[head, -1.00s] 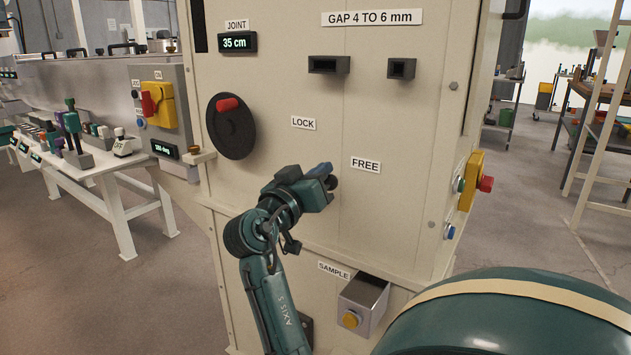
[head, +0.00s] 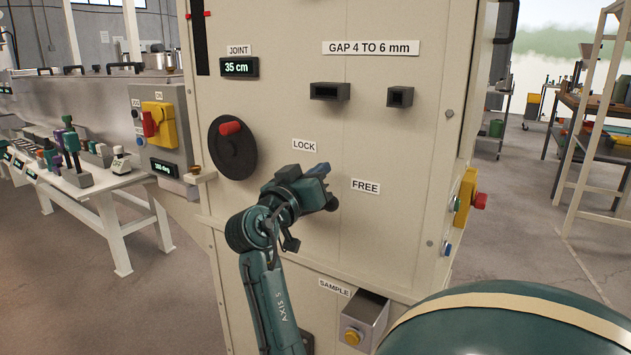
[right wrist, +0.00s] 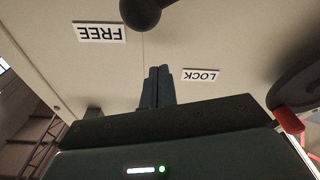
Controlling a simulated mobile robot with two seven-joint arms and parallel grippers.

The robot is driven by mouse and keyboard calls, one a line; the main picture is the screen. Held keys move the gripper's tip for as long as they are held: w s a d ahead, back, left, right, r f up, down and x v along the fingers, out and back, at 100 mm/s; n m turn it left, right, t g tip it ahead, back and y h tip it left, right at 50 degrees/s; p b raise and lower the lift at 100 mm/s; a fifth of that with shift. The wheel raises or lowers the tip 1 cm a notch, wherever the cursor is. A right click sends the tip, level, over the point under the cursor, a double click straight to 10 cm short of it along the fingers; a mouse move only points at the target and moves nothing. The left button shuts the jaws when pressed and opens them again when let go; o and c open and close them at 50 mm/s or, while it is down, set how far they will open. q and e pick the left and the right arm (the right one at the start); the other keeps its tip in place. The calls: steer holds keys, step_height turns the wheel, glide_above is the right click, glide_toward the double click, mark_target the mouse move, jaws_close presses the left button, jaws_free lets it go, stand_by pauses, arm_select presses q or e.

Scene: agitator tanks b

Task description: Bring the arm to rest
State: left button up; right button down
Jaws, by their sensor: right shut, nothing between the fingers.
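My right gripper (head: 321,170) is shut and empty in front of the cream panel, between the LOCK label (head: 304,145) and the FREE label (head: 365,186). A dark round knob (head: 332,203) shows just below its fingertips. In the right wrist view the shut fingers (right wrist: 157,86) point toward the panel, and the dark knob (right wrist: 146,12) is beyond them, apart from them. My right arm (head: 262,265) is bent and reaches up from below. My left gripper is not in view.
The panel (head: 400,240) carries a handwheel with a red grip (head: 232,150), two dark sockets (head: 330,91) and a grey SAMPLE box (head: 365,315). A bench (head: 105,185) stands at left. A yellow switch (head: 466,200) is on the panel's right side.

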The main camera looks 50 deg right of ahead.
steer(key=s+a+f+b, duration=0.1)
steer(key=a+b, duration=0.2)
steer(key=a, duration=0.6)
steer(key=shift+s+a+f, duration=0.15)
steer(key=shift+a+f, duration=0.1)
steer(key=shift+f, duration=0.15)
